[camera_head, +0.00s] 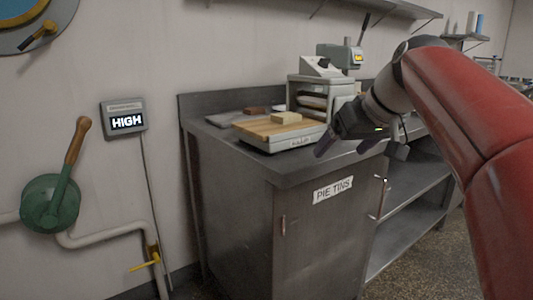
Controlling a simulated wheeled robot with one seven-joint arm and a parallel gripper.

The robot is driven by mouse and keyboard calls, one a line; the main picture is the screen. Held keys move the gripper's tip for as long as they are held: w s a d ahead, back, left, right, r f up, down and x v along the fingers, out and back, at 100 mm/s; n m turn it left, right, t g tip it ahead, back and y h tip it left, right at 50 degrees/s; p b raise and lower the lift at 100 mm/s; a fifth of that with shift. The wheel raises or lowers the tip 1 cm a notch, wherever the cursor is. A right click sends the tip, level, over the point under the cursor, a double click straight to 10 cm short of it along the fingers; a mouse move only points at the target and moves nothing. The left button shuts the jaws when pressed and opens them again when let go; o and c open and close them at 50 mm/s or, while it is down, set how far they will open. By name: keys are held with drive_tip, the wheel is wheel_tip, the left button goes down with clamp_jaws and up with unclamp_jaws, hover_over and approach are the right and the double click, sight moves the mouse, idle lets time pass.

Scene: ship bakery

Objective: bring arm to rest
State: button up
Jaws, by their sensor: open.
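My red arm (460,110) reaches in from the right side of the head view. My gripper (358,148) is at its end, in front of the right part of the counter top. Its dark fingers are spread apart and point down and to the left. I see nothing between them. Whether the gripper touches the counter cannot be told from this view.
A metal counter (235,165) labelled "PIE TINS" carries a wooden board (262,131) with a pale block (286,118) and a machine (306,92). A green lever valve (52,202) and a "HIGH" display (125,121) are on the left wall. Speckled floor (425,268) shows lower right.

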drive_tip(key=s+f+m+g+h, duration=0.1)
drive_tip(key=s+f+m+h, duration=0.2)
drive_tip(key=s+f, duration=2)
wheel_tip(320, 180, down, 3)
drive_tip(key=shift+r+m+g+h, duration=0.15)
drive_tip(key=shift+m+g+h, duration=0.15)
drive_tip(key=shift+m, duration=0.1)
drive_tip(key=shift+d, duration=0.1)
